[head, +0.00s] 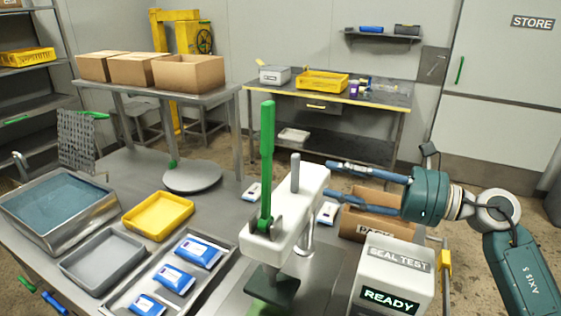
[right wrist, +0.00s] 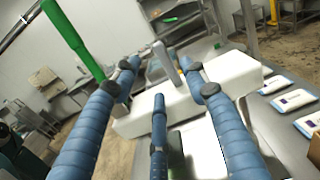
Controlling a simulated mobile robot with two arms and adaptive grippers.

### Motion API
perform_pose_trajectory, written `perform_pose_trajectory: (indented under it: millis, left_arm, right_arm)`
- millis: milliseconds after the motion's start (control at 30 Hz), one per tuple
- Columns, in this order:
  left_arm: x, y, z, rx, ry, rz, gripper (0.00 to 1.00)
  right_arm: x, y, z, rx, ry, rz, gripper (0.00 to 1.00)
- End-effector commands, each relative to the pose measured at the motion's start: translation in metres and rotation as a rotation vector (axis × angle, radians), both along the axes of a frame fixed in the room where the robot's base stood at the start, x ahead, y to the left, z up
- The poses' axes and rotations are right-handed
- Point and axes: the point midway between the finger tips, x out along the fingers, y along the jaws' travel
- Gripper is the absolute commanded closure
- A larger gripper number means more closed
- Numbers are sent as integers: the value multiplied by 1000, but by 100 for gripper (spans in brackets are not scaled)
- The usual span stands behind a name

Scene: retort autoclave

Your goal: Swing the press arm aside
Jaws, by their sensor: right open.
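The press arm (head: 290,218) is a thick white beam on a metal column over a dark square plate (head: 271,287). A tall green lever (head: 267,150) and a short grey post (head: 295,173) stand up from it. My right gripper (head: 331,179) is open, its blue fingers pointing left at the beam's far right end. In the right wrist view, the spread fingers (right wrist: 158,85) reach toward the white beam (right wrist: 250,75), with the grey post (right wrist: 160,62) showing between them. I cannot tell whether any finger touches the beam. My left gripper is not in view.
A white SEAL TEST box (head: 395,275) reading READY stands right of the press. A cardboard box (head: 378,226) is behind it, below my gripper. Left are a tray of blue packs (head: 120,300), a yellow tray (head: 158,215) and a water-filled basin (head: 100,222).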

Motion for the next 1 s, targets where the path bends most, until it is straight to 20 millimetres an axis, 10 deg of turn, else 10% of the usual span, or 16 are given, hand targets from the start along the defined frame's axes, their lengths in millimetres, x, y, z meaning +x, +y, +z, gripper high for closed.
perform_pose_trajectory:
  millis: [600,1000]
  left_arm:
    - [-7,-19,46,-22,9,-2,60]
    - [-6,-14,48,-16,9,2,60]
  right_arm:
    - [37,90,3,3,3,1,56]
    - [40,96,0,0,1,0,56]
